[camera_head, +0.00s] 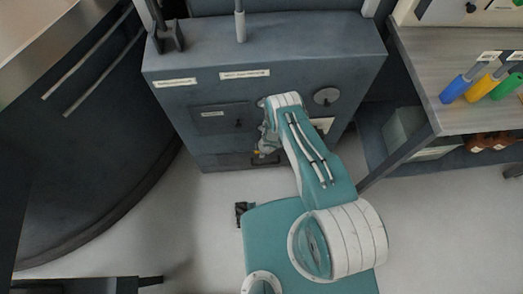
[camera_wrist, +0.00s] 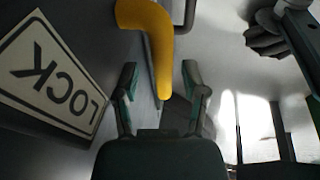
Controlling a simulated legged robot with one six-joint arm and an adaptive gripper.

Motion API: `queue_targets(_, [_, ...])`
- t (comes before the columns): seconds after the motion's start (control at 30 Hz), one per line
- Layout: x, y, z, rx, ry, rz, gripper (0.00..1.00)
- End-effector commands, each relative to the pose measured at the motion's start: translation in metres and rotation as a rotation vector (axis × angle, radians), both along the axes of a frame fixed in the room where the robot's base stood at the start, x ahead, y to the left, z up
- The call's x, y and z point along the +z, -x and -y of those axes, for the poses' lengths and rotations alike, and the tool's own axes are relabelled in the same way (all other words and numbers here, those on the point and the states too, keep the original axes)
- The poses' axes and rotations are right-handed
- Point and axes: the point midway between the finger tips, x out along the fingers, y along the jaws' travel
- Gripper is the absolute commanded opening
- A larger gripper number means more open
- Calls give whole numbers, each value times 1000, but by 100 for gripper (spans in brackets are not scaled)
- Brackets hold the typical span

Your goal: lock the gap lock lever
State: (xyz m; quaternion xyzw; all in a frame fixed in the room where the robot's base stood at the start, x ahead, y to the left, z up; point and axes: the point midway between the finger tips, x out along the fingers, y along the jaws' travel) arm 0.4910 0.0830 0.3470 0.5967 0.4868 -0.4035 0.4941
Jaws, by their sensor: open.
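In the wrist view, a yellow curved lever (camera_wrist: 153,38) hangs down from the top of the picture, its lower end between my gripper's two fingertips. My gripper (camera_wrist: 161,75) is open, with a finger on each side of the lever end. I cannot tell whether either finger touches it. A white sign reading LOCK (camera_wrist: 52,78), upside down in this view, is on the grey surface to the left. In the head view, my gripper (camera_head: 266,146) is at the front of the grey machine (camera_head: 240,110), partly hidden by my arm; a small yellow bit shows beside it.
A workbench (camera_head: 430,65) with blue, yellow and green-handled tools stands at the right. A dark curved machine (camera_head: 85,130) stands at the left. Pale floor (camera_head: 195,215) lies open between them. A dark handle (camera_wrist: 185,15) shows beside the lever in the wrist view.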

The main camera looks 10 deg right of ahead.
Motion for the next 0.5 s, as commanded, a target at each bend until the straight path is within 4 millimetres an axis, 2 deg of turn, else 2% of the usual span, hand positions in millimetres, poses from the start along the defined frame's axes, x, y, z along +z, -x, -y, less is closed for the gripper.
queue_targets(0.23, [6,2,1,0,-1,-2,57])
queue_targets(0.5, [39,7,7,-2,-1,-1,57])
